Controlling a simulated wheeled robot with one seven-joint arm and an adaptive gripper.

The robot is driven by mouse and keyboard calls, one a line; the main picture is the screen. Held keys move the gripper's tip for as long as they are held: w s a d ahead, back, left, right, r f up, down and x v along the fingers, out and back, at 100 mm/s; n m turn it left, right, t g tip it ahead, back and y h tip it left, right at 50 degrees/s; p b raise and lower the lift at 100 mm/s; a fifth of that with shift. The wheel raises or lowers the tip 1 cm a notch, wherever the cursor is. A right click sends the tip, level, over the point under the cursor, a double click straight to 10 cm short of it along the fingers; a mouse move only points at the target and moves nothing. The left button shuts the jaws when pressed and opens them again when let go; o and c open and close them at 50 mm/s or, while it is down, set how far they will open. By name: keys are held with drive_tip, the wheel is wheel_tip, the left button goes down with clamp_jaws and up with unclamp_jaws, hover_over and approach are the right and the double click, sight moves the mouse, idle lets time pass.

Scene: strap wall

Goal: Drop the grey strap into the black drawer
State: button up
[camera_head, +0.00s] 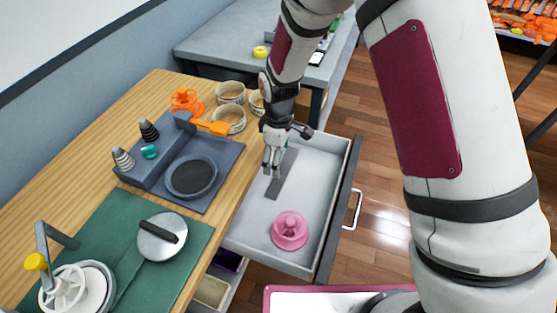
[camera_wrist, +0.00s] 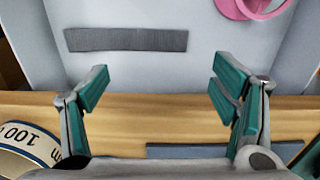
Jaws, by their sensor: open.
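The grey strap (camera_head: 282,178) lies flat on the floor of the open drawer (camera_head: 318,180), which has a light grey inside and a dark front. In the wrist view the strap (camera_wrist: 126,39) is a plain dark-grey strip, fully visible, with nothing touching it. My gripper (camera_head: 272,168) hangs above the drawer's inner side, near the table edge. Its two teal fingers (camera_wrist: 162,90) are wide apart with nothing between them, and the strap lies beyond the fingertips. In the head view my gripper overlaps part of the strap.
A pink knobbed object (camera_head: 290,230) sits in the drawer's near corner. The wooden table (camera_head: 158,92) holds a grey tray (camera_head: 205,190), an orange tool (camera_head: 211,127), round tape-like rolls (camera_head: 231,92) and a green mat (camera_head: 115,225). The drawer's right part is clear.

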drive_tip(key=shift+r, duration=0.25)
drive_tip(key=shift+r, duration=0.1)
wheel_tip(320, 180, up, 12)
idle(0.5)
drive_tip(key=s+d+r+m+t, duration=0.2)
drive_tip(key=s+d+r+m, duration=0.3)
drive_tip(key=s+d+r, duration=0.4)
drive_tip(key=s+d+r+m+t, duration=0.1)
drive_tip(key=s+d+r+m, duration=0.35)
drive_tip(key=d+r, duration=0.4)
drive_tip(key=s+d+r+m+t, duration=0.2)
drive_tip(key=s+r+m, duration=0.1)
drive_tip(key=s, duration=0.7)
drive_tip(key=shift+d+m, duration=0.4)
drive_tip(key=shift+m, duration=0.45)
